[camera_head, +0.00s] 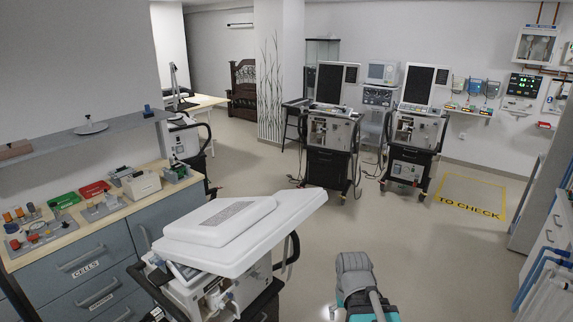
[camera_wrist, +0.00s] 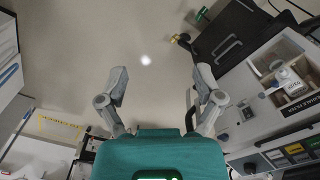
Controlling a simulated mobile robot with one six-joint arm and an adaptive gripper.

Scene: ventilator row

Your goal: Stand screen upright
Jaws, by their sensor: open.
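The screen (camera_head: 235,225) is a large white panel with a raised back and a grey vent patch. It lies nearly flat, back side up, over the top of the nearest ventilator (camera_head: 212,294) in the head view. That ventilator's side, with an open bay and a bottle, shows at the right in the wrist view (camera_wrist: 238,112). My gripper (camera_wrist: 162,82) is open and empty over the floor, beside the ventilator. In the head view its teal body shows at the bottom, right of the screen and apart from it; its fingertips cannot be made out there.
Two ventilators with upright dark screens (camera_head: 337,83) (camera_head: 427,84) stand at the back. A counter (camera_head: 120,212) with trays and small parts runs along the left. A yellow floor marking (camera_head: 470,199) reads "TO CHECK". A white cabinet (camera_head: 548,235) stands at right. The middle floor is clear.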

